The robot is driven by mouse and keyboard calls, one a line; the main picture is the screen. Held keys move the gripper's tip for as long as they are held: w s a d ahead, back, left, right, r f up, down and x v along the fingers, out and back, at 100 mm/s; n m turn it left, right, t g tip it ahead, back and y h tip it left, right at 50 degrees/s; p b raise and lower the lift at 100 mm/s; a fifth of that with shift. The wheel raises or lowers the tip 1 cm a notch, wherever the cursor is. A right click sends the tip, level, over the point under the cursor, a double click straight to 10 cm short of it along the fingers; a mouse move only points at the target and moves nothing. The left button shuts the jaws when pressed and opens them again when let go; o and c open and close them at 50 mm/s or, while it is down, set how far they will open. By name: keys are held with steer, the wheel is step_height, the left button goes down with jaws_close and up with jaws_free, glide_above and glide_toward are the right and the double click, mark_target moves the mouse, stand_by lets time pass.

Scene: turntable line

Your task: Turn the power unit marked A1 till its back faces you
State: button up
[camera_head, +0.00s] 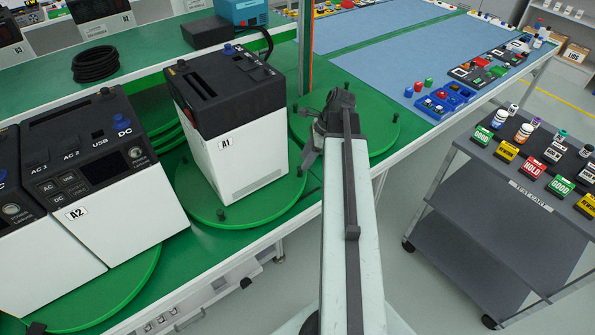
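The power unit marked A1 (222,165) is a white box with a black top. It stands upright on a green round turntable (248,213) with dark pegs near its rim. The A1 label is on the plain white wall at the front left. A wall with fine vent slits shows at the front right. The unit's far sides are hidden. My gripper (318,140) is at the end of my arm, right of A1 and apart from it, over the table edge near another green turntable (372,135). Its fingers are too small and dark to tell if open.
Power unit A2 (125,210) stands close on the left on its own turntable (130,290). A coiled black cable (95,64) lies behind. A dark test cart (490,205) with bottles and signs stands at the right. Clear floor lies between the table and cart.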

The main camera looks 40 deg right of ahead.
steer(key=b+x, duration=0.4)
steer(key=x, duration=0.2)
steer(key=shift+s, duration=0.1)
steer(key=shift+r, duration=0.1)
jaws_close()
stand_by(1.0)
